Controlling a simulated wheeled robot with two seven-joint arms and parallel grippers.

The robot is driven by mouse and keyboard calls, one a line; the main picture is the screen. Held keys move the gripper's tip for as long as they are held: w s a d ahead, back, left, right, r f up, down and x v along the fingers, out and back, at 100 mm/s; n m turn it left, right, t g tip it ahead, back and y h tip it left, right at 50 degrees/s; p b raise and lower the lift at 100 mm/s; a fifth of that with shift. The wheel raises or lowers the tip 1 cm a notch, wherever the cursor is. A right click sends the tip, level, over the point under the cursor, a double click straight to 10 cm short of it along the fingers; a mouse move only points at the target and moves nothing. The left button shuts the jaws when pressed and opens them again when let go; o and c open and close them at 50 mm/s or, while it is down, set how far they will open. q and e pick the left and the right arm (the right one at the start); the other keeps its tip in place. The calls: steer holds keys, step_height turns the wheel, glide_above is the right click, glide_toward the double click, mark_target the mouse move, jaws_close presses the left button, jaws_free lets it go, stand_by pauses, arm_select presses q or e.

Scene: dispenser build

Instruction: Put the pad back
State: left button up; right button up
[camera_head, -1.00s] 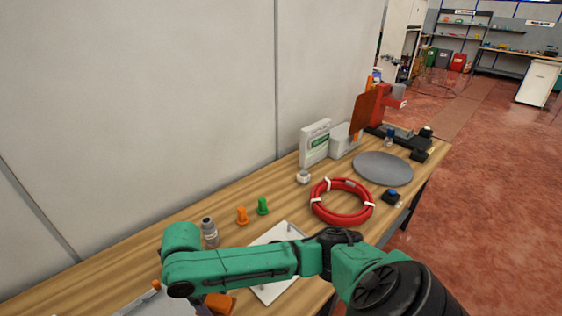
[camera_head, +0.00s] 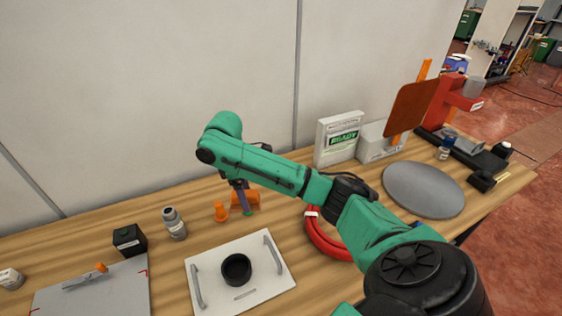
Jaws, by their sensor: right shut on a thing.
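My right gripper (camera_head: 244,204) points down over the back of the table, behind the white plate. It is shut on an orange block (camera_head: 251,197), partly hidden by the fingers. I cannot tell for sure that this block is the pad. A small green piece (camera_head: 248,213) shows just under the fingertips, mostly covered; I cannot tell whether they touch. An orange peg (camera_head: 221,212) stands just left of the gripper. The white plate (camera_head: 211,277) has two grey handles and a black round cup (camera_head: 236,268) on it. My left gripper is not in view.
A grey bottle (camera_head: 174,224) and a black box (camera_head: 129,240) stand to the left, behind a grey board (camera_head: 120,291). A red hose coil (camera_head: 325,240) lies under my right arm. A white READY box (camera_head: 338,140) and a grey disc (camera_head: 423,190) are to the right.

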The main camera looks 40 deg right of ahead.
steer(key=w+d+r+n+t+b, duration=0.15)
steer(key=w+d+r+n, duration=0.3)
steer(key=d+n, duration=0.45)
step_height(320, 180, up, 2)
steer(key=n+b, duration=0.3)
steer(key=n, duration=0.6)
glide_above(280, 193)
steer(key=f, duration=0.6)
steer(key=f+p, duration=0.1)
steer(key=f, duration=1.2)
steer(key=shift+s+a+f+p, duration=0.1)
steer(key=shift+s+a+p, duration=0.05)
steer(key=shift+a+p, duration=0.15)
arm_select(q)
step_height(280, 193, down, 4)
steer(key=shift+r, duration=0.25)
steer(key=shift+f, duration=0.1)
arm_select(e)
steer(key=shift+f, duration=0.1)
steer(key=o, duration=1.2)
steer(key=shift+o, duration=0.2)
steer(key=shift+r, duration=0.25)
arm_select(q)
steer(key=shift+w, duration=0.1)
arm_select(e)
step_height(280, 193, up, 12)
steer(key=s, duration=0.1)
steer(key=shift+a+f, duration=0.15)
steer(key=shift+a, duration=0.25)
